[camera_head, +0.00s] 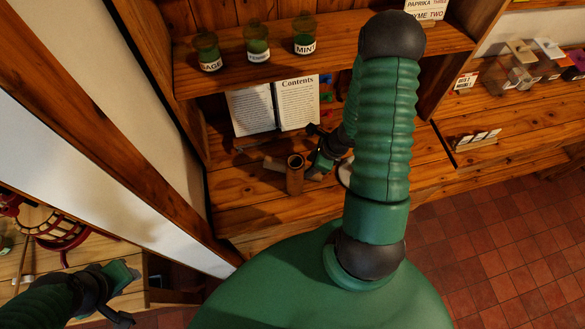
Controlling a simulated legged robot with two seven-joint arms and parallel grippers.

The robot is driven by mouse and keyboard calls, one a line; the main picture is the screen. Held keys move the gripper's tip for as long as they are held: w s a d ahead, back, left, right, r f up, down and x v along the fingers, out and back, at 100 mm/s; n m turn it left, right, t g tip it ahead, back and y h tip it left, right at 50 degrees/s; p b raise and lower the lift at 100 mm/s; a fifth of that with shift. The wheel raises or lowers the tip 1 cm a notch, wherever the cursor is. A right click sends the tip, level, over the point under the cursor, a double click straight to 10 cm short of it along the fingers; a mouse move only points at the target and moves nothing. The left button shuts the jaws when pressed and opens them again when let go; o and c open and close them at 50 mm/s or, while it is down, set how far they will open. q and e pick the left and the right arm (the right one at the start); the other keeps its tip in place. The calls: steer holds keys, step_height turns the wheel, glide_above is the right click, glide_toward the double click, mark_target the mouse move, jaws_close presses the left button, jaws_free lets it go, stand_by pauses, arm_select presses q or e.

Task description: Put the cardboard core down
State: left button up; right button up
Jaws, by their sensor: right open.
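The cardboard core (294,181) is a brown tube on the lower pine shelf (255,191), standing roughly upright with its dark open end up. Another short brown piece (273,165) sits against its left side; I cannot tell whether it is separate. My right gripper (314,152) is open just to the right of the core, partly hidden by my own arm. I cannot tell whether a finger touches the core. My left gripper (128,292) is at the lower left, open and empty, far from the core.
An open book (276,106) stands behind the core. Labelled jars (257,44) line the shelf above. A pale round thing (345,172) is partly hidden right of my gripper. A white-faced side panel (150,205) separates the left area. Bare shelf lies in front of the core.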

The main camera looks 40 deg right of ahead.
steer(key=x, duration=0.3)
steer(key=shift+s+d+f, duration=0.1)
steer(key=shift+s+d, duration=0.05)
steer(key=shift+s, duration=0.15)
steer(key=shift+s+f, duration=0.1)
steer(key=shift+f, duration=0.35)
steer(key=shift+w, duration=0.2)
steer(key=c, duration=1)
steer(key=shift+s, duration=0.1)
jaws_close()
